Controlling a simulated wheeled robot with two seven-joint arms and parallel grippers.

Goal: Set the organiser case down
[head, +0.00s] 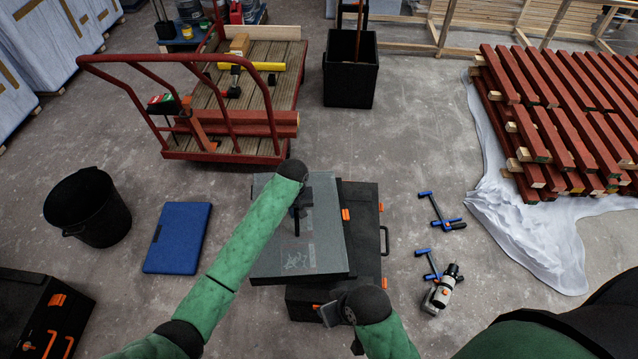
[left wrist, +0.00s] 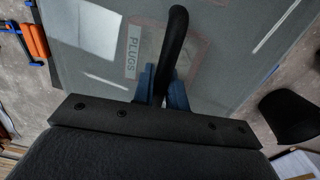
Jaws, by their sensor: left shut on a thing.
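The organiser case is a flat grey case with a clear-looking lid (head: 320,245), in the middle of the head view. In the left wrist view its lid (left wrist: 105,40) carries a label reading PLUGS. My left gripper (head: 300,203) is over the lid, shut on the case's black handle; in the left wrist view the blue fingers (left wrist: 163,88) pinch the handle (left wrist: 177,45). The case lies over a black toolbox (head: 362,207) with orange latches, turned slightly against it; I cannot tell whether they touch. My right gripper (head: 342,322) is near the toolbox's front edge, its jaws unclear.
A red trolley (head: 225,155) stands behind left, a black bin (head: 350,82) behind. A blue case (head: 177,238) and black bucket (head: 88,208) are left. Blue clamps (head: 440,212) and a power tool (head: 441,292) lie right, before red battens (head: 560,110). Bare floor separates them.

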